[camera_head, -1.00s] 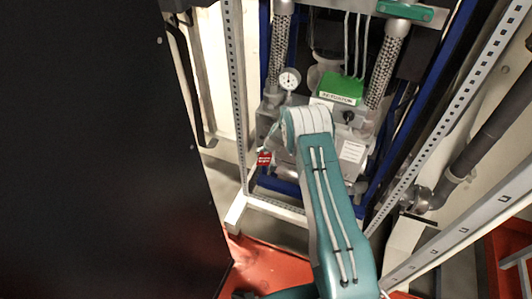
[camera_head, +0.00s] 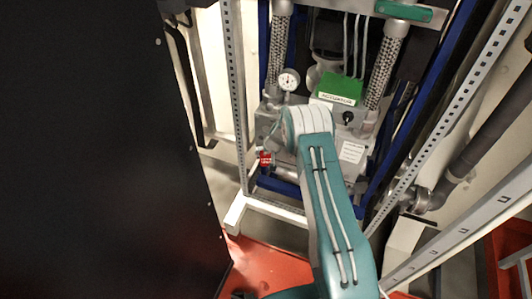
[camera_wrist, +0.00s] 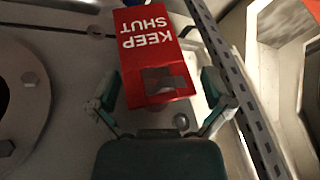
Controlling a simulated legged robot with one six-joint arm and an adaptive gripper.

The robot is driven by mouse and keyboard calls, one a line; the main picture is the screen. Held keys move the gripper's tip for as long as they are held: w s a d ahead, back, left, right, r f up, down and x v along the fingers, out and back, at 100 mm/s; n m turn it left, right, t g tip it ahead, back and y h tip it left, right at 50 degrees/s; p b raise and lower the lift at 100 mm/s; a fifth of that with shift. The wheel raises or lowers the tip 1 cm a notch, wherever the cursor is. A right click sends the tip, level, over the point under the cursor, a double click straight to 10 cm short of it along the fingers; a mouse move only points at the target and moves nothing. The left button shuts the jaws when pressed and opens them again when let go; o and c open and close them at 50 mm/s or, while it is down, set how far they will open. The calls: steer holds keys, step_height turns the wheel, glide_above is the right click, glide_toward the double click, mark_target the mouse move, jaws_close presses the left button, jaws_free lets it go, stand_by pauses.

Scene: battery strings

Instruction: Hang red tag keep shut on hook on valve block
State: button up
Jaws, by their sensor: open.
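The red tag (camera_wrist: 146,38) reads KEEP SHUT, upside down in the wrist view. A dark rectangular patch with a grey shape in it shows at its lower end; I cannot tell whether this is the hook. My gripper (camera_wrist: 162,94) is open, its fingers on either side of the tag's lower end with visible gaps. The tag also shows small and red in the head view (camera_head: 265,159), at the left of the grey valve block (camera_head: 352,152). My arm hides part of the block and the gripper there. What supports the tag is not clear.
A pressure gauge (camera_head: 289,79) and a green actuator box (camera_head: 340,89) sit above the block. Perforated rack posts (camera_head: 238,100) stand at both sides. A large dark panel (camera_head: 90,150) fills the left. A round bolted flange (camera_wrist: 18,88) is left of the gripper.

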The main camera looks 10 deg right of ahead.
steer(key=v, duration=1.1)
steer(key=shift+r, duration=0.2)
steer(key=s+a+r, duration=0.1)
steer(key=s+r, duration=0.4)
steer(key=r, duration=0.4)
steer(key=s+a+r+n, duration=0.1)
steer(key=s+r, duration=0.4)
steer(key=r, duration=0.3)
steer(key=s+a+r, duration=0.2)
steer(key=s+r, duration=0.3)
steer(key=r, duration=0.4)
steer(key=s+r+h, duration=0.1)
steer(key=s+r, duration=0.2)
steer(key=s, duration=0.9)
steer(key=s+d+r+t+h, duration=0.1)
steer(key=s+r, duration=0.3)
steer(key=s, duration=0.9)
steer(key=shift+d+r, duration=0.15)
steer(key=shift+d, duration=0.05)
